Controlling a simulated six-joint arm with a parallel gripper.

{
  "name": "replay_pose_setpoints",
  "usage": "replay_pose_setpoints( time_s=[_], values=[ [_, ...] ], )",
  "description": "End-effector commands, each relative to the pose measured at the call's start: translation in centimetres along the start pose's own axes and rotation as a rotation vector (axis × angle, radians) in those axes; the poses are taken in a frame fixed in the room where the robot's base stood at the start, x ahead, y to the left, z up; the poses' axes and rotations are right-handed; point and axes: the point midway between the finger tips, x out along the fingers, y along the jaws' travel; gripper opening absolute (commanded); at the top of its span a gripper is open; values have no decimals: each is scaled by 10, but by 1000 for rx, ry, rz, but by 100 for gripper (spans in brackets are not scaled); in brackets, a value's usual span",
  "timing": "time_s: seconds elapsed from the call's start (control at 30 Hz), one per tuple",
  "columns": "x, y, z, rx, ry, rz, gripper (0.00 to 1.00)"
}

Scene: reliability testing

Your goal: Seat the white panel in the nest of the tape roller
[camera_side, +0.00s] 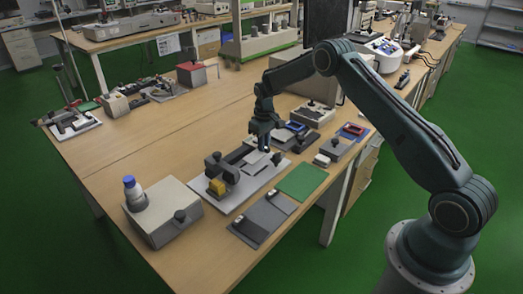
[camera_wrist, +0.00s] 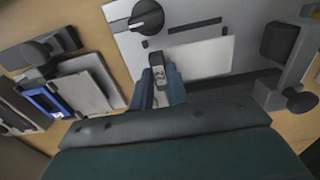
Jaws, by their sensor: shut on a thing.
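The white panel (camera_wrist: 205,58) lies flat in front of my fingers in the wrist view, over the tape roller's pale base plate (camera_wrist: 190,15). My gripper (camera_wrist: 160,78) is shut on a small grey grip piece at the panel's near left edge. In the side view my gripper (camera_side: 265,148) points down over the tape roller (camera_side: 245,192), and the panel (camera_side: 256,158) shows just below it. The roller bracket (camera_wrist: 290,55) is to the right in the wrist view. Dark slots show around the panel; whether it touches the nest I cannot tell.
A black knob (camera_wrist: 146,17) stands on the base plate. To the left in the wrist view is a fixture with grey plates (camera_wrist: 80,93) and a blue frame (camera_wrist: 43,102). In the side view a green mat (camera_side: 302,182) and a grey box with a bottle (camera_side: 160,218) stand nearby.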

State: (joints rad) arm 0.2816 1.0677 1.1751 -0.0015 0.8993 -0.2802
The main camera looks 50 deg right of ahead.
Motion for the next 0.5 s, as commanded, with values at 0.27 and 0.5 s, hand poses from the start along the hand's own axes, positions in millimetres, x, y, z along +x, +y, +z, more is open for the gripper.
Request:
replay_pose_setpoints(
  time_s=[0.27, 0.5],
  values=[
    [18, 0, 0, 0, 0, 0, 0],
    [28, 0, 0, 0, 0, 0, 0]
  ],
)
